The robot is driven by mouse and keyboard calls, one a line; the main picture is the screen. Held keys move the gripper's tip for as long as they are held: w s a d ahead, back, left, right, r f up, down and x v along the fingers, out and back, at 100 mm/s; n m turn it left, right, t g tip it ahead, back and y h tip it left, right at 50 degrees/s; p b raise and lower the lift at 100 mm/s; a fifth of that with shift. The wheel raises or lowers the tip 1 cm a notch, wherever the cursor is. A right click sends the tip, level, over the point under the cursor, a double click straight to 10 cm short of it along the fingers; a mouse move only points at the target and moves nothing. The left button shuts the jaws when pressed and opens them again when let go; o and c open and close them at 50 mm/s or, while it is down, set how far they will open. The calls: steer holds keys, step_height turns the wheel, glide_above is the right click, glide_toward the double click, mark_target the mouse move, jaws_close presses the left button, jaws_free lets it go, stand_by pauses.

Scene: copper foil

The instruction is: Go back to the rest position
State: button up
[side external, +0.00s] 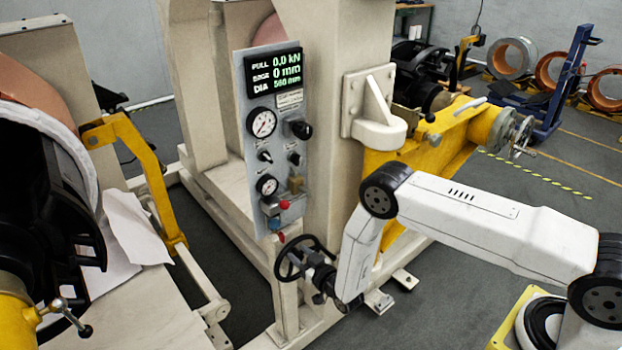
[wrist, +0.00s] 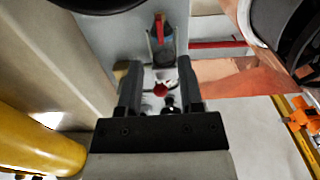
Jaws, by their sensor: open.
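My gripper (side external: 318,275) is at the lower middle of the side view, beside a black handwheel (side external: 290,268) under the control panel (side external: 272,140). I cannot tell from this view whether it touches the wheel. In the wrist view my gripper (wrist: 158,65) has its two dark fingers apart with nothing held between them. A red knob (wrist: 160,90) shows in the gap between the fingers, and a red lever (wrist: 159,26) shows beyond the fingertips.
The panel's display (side external: 274,70) reads 0.0 kN pull. A cream machine frame (side external: 330,130) stands behind my gripper. Copper foil (wrist: 225,76) shows at right in the wrist view. Coils (side external: 512,58) and a blue stand (side external: 565,85) are at the back right.

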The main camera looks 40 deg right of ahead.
steer(key=shift+s, duration=0.6)
steer(key=shift+w+r, duration=0.1)
steer(key=shift+r, duration=0.05)
step_height(320, 180, up, 13)
steer(key=s+d+g, duration=0.2)
steer(key=g, duration=0.5)
steer(key=s+d+r+g, duration=0.2)
steer(key=s+r+g, duration=0.2)
steer(key=s, duration=0.7)
steer(key=s+d+r+g, duration=0.1)
steer(key=s+r+g, duration=0.3)
steer(key=s, duration=0.8)
steer(key=shift+d+r, duration=0.4)
steer(key=shift+r, duration=0.4)
